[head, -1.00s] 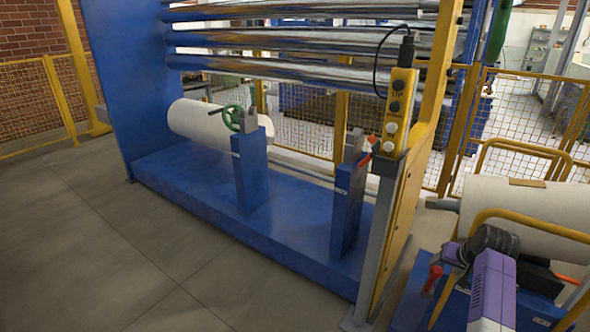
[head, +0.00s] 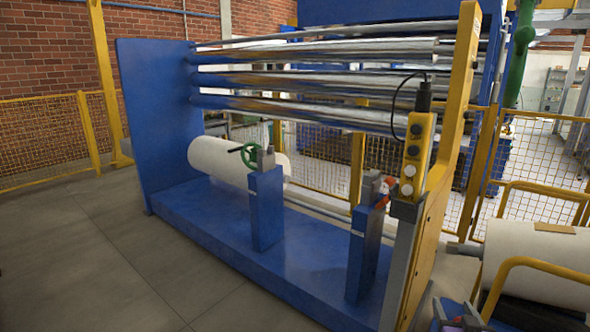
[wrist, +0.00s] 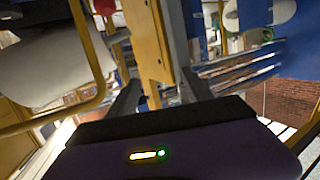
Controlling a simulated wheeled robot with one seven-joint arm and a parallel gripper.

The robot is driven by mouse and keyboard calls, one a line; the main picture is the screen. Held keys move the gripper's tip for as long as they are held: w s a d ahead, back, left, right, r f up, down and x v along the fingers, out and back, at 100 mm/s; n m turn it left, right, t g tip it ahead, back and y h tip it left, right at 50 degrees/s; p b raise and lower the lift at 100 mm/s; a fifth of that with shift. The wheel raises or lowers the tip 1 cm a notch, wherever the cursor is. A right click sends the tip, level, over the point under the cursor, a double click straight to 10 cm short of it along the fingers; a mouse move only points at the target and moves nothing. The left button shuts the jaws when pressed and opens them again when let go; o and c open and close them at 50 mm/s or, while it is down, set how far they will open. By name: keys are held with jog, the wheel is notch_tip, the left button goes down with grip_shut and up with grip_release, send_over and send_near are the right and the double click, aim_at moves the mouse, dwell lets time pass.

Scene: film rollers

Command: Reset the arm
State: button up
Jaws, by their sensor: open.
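My gripper (wrist: 160,80) shows in the wrist view with its two dark fingers apart and nothing seen between them. The wrist picture is strongly tilted. Beyond the fingers are a yellow post (wrist: 147,40) and grey metal; I cannot tell any contact with them. In the head view my gripper is not clearly seen; only a small dark and purple piece, likely of my arm, shows at the bottom edge right of centre.
A blue roller machine (head: 155,120) stands ahead, with shiny rollers (head: 310,80) and a white film roll (head: 220,160). A yellow control box (head: 416,145) hangs at its near post. Another white roll (head: 545,262) lies at right behind yellow rails. Grey floor (head: 75,250) is clear at left.

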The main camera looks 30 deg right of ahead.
jog(key=s+a+r+n+t+y, duration=0.25)
jog(key=s+a, duration=0.25)
jog(key=a, duration=0.9)
jog(key=s+a+r+n+t+y, duration=0.1)
jog(key=s+a+n+t+y, duration=0.3)
jog(key=a, duration=0.9)
jog(key=s+a+n+g+y, duration=0.2)
jog(key=s+a+g+y, duration=0.1)
jog(key=s+a, duration=1)
jog(key=s+y, duration=0.1)
jog(key=s, duration=0.2)
jog(key=shift+a, duration=0.25)
